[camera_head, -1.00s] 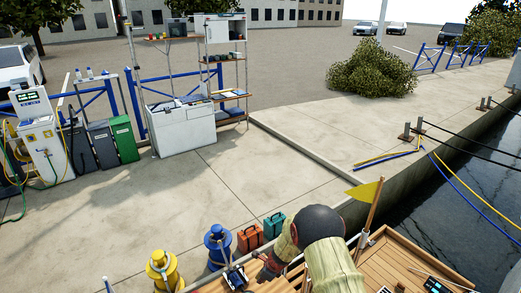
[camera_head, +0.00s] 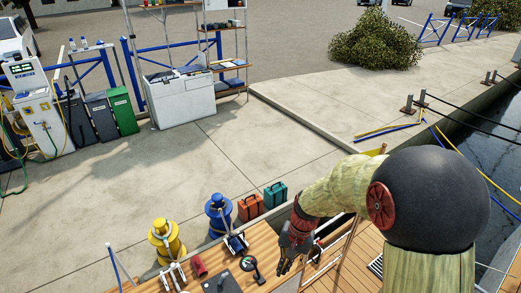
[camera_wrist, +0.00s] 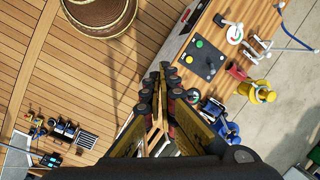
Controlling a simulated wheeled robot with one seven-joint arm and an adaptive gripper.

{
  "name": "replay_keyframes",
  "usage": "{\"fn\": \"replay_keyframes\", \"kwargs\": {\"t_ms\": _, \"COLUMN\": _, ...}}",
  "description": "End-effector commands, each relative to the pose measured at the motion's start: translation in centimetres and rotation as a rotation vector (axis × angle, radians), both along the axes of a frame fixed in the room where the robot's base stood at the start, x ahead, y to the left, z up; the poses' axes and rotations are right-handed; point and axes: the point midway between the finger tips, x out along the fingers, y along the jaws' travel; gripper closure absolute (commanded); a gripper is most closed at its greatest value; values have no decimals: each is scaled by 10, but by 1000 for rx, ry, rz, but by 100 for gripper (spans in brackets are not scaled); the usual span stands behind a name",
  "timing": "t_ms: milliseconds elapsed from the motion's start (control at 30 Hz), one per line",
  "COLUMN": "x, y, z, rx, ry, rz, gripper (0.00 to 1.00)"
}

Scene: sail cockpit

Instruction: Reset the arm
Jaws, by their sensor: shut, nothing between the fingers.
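My gripper (camera_head: 288,264) hangs at the end of my arm at the bottom middle of the head view, just right of a wooden worktop (camera_head: 180,285). In the wrist view my gripper's two fingers (camera_wrist: 163,72) point away from the camera and meet at their tips, with nothing between them. The gripper looks to be in free air, apart from the worktop and the deck below. The black ball-shaped elbow and pale sleeve of my arm fill the lower right of the head view and hide part of the boat.
The worktop carries a dark button panel (camera_wrist: 207,55), a red object (camera_wrist: 236,72) and small fittings. A yellow bollard (camera_head: 166,240), a blue bollard (camera_head: 218,214), an orange case (camera_head: 250,207) and a teal case (camera_head: 275,195) stand beyond it. Planked deck (camera_wrist: 60,75) lies left in the wrist view.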

Motion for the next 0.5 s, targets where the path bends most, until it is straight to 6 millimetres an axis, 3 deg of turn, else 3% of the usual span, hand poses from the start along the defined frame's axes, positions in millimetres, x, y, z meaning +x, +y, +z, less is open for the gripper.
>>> {"fn": "replay_keyframes", "kwargs": {"t_ms": 200, "x": -44, "y": -34, "z": 49, "rx": -43, "ry": -100, "rz": 196, "gripper": 100}}
{"fn": "replay_keyframes", "kwargs": {"t_ms": 500, "x": -105, "y": -75, "z": 93, "rx": -131, "ry": -239, "rz": 351, "gripper": 100}}
